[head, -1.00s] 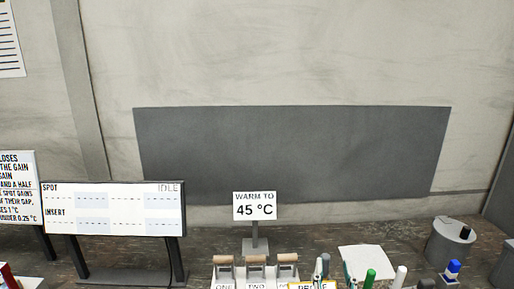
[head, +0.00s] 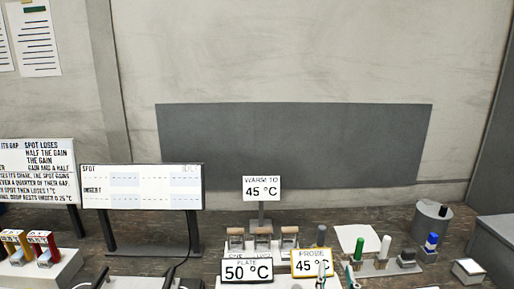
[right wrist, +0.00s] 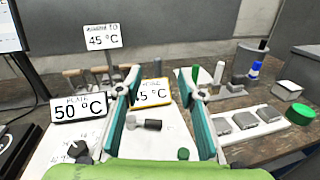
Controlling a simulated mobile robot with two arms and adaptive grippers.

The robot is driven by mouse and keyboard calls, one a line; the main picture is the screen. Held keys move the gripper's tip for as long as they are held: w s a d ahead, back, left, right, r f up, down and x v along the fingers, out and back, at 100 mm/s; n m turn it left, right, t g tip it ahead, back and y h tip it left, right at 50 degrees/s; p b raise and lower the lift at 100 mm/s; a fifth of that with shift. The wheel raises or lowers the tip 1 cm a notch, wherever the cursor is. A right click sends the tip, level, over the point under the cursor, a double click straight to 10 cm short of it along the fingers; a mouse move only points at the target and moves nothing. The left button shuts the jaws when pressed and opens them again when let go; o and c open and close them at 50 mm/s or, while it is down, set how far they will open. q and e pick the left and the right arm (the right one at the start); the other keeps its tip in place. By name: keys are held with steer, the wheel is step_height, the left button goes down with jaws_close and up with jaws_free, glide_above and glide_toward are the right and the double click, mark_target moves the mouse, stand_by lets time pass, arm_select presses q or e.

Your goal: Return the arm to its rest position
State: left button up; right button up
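My right gripper (right wrist: 161,92) has two teal fingers set wide apart in the right wrist view, with nothing between the tips. In the head view only its fingertips (head: 337,275) show at the bottom edge, in front of the probe sign (head: 312,262) reading 45 °C. Beyond and between the fingers, a dark knob with a grey end (right wrist: 147,123) lies over a white panel (right wrist: 60,140), apart from them as far as I can tell. My left gripper is in neither view.
The plate sign (head: 247,270) reads 50 °C; the sign behind (head: 262,188) reads 45 °C. Pens and holders (head: 385,250) stand right, near a grey canister (head: 430,222). A display (head: 142,187) stands left. Grey blocks on a white tray (right wrist: 240,127) lie right of my right gripper.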

steer(key=s+d+f+m+g, duration=0.2)
steer(key=s+f+m+g, duration=0.2)
steer(key=s+f+m, duration=0.35)
steer(key=s+d+f+m+g, duration=0.3)
steer(key=s+f+m+g, duration=0.1)
steer(key=f+m, duration=0.5)
steer(key=s+a+f+m+g+y, duration=0.1)
steer(key=s+f+m+g+y, duration=0.15)
steer(key=s+m, duration=0.5)
steer(key=s+a+f+m+g+y, duration=0.15)
steer(key=s+f+m+g, duration=0.25)
steer(key=s+m, duration=0.4)
step_height(320, 180, down, 30)
steer(key=s+n+b, duration=0.1)
steer(key=s+b, duration=0.2)
steer(key=b, duration=0.2)
arm_select(q)
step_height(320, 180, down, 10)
steer(key=b, duration=0.5)
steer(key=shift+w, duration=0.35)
arm_select(e)
steer(key=s+d+f+g, duration=0.1)
steer(key=s+f, duration=0.7)
steer(key=f, duration=0.3)
steer(key=s+d+f+g+h, duration=0.1)
steer(key=s+f, duration=0.8)
steer(key=f, duration=0.1)
steer(key=shift+d+f, duration=0.35)
steer(key=shift+f, duration=0.05)
